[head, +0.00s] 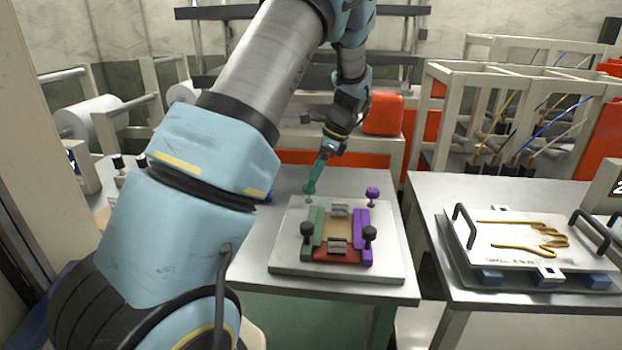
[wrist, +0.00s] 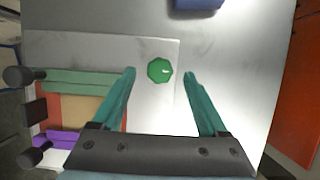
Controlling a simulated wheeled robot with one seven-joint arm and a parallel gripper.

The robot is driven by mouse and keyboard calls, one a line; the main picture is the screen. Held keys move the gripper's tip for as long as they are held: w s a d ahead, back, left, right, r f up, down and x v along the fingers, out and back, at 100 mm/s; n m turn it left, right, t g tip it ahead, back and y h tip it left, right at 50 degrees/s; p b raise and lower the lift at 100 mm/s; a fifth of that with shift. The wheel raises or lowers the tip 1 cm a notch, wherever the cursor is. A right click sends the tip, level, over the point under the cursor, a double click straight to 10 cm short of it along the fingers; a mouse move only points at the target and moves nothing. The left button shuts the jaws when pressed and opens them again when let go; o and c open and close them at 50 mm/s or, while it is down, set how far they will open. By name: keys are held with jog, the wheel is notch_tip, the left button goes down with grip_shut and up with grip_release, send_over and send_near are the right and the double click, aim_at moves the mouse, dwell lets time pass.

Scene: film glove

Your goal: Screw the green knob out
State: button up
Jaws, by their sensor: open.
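The green knob (wrist: 161,71) shows in the wrist view as a faceted round top. It lies between and slightly ahead of the tips of my open gripper (wrist: 159,72), with gaps on both sides. In the head view the green knob (head: 309,189) stands on a thin stem at the back left of the pale plate (head: 290,262). My gripper (head: 312,187) points down at it there, and its teal fingers partly overlap the knob. Whether the fingers touch the knob is hard to tell in the head view.
A purple knob (head: 372,194) stands at the plate's back right. A fixture with a green bar (head: 313,228), a purple bar (head: 362,238) and black knobs (head: 307,231) sits in front. A second table at right holds a white tray (head: 500,255) with black handles.

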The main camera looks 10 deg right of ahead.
jog(key=shift+x, duration=1.15)
grip_shut()
